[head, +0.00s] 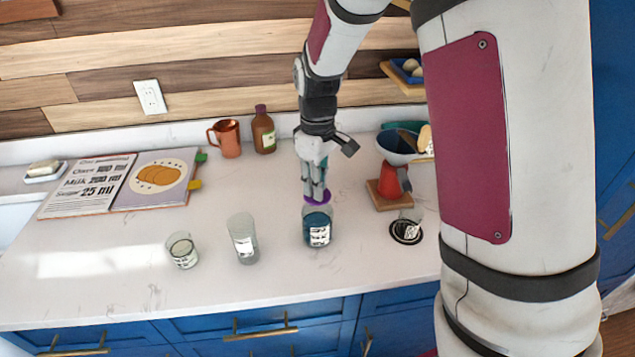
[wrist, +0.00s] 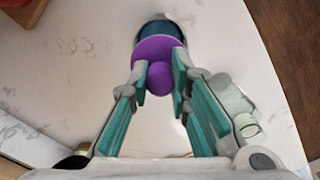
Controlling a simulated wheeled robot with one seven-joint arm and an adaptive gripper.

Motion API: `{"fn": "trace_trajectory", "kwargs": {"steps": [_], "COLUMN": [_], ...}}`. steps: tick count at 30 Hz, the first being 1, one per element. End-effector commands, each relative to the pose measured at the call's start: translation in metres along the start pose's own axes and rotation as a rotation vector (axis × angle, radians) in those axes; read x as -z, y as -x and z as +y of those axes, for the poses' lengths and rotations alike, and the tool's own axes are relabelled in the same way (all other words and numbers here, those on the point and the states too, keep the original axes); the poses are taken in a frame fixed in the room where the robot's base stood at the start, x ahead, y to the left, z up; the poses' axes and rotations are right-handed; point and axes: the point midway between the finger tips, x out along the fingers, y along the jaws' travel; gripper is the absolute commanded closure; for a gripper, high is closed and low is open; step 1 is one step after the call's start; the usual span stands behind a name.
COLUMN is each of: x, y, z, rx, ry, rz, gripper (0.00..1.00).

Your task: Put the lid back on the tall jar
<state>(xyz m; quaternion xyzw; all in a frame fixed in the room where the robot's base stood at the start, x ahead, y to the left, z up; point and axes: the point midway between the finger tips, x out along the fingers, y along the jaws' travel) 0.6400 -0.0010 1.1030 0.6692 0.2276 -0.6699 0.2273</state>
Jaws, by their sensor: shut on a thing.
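My gripper (head: 315,184) is shut on the round knob of a purple lid (head: 318,198). In the wrist view, the gripper's teal-padded fingers (wrist: 160,74) sit either side of the knob, and the lid's disc (wrist: 152,48) lies just beyond. A clear jar with dark blue contents and a white label (head: 317,230) stands upright directly below the lid; it also shows in the wrist view (wrist: 158,29), partly hidden by the lid. I cannot tell whether the lid touches its rim. A tall, pale, narrow glass jar (head: 243,240) stands to its left.
A short glass jar (head: 182,251) stands farther left. A dark-based glass (head: 406,231) and a red object on a wooden board (head: 374,200) are on the right. An open book (head: 120,187), copper mug (head: 227,138) and brown bottle (head: 263,132) are behind. The counter's front left is clear.

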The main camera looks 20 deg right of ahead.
Motion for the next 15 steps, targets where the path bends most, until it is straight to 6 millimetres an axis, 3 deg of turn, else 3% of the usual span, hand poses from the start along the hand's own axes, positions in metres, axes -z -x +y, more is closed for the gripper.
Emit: {"fn": "trace_trajectory", "kwargs": {"steps": [8, 9, 11, 15], "x": [0.0003, 0.0003, 0.0003, 0.0003], "y": [-0.0001, -0.0001, -0.0001, -0.0001], "z": [-0.0001, -0.0001, -0.0001, -0.0002], "rx": [0.0, 0.0, 0.0, 0.0], "ry": [0.0, 0.0, 0.0, 0.0], "rz": [0.0, 0.0, 0.0, 0.0], "gripper": [1.0, 0.75, 0.62, 0.59]}}
